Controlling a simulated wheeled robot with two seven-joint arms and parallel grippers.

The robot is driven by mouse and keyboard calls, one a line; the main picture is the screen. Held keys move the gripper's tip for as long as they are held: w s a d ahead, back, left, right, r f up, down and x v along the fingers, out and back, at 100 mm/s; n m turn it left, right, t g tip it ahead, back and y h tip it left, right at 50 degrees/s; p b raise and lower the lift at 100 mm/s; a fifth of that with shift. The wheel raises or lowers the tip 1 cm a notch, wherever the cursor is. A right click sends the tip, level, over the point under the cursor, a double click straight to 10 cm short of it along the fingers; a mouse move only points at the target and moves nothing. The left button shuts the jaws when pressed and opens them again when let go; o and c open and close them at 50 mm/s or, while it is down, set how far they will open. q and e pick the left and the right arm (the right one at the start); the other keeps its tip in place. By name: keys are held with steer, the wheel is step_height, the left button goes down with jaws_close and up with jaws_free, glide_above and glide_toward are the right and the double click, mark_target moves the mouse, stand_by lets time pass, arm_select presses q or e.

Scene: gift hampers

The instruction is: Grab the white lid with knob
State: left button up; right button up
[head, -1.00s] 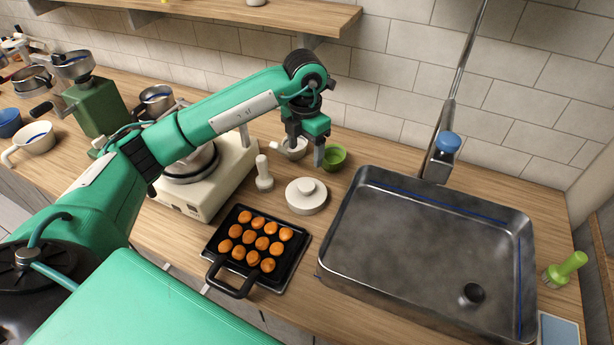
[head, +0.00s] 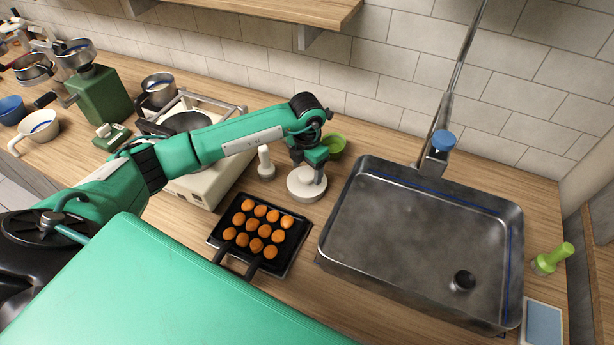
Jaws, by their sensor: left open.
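The white round lid with knob (head: 304,190) lies on the wooden counter, between the black tray and the metal sink. My left gripper (head: 308,176) is directly over the lid, pointing down, with its fingers open around the knob area. The knob is mostly hidden behind the gripper, so I cannot tell whether the fingers touch it. My right gripper does not show.
A black tray of orange round pieces (head: 243,259) sits in front of the lid. A white pestle-like object (head: 265,162) stands to the left, a green bowl (head: 334,145) behind. The metal sink basin (head: 336,222) is at right. A cream stove (head: 205,188) stands left.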

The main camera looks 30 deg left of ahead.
arm_select(q)
steer(key=shift+f+p, duration=0.3)
steer(key=shift+f, duration=1)
steer(key=c, duration=1.1)
steer(key=shift+o, duration=0.2)
steer(key=shift+r, duration=0.2)
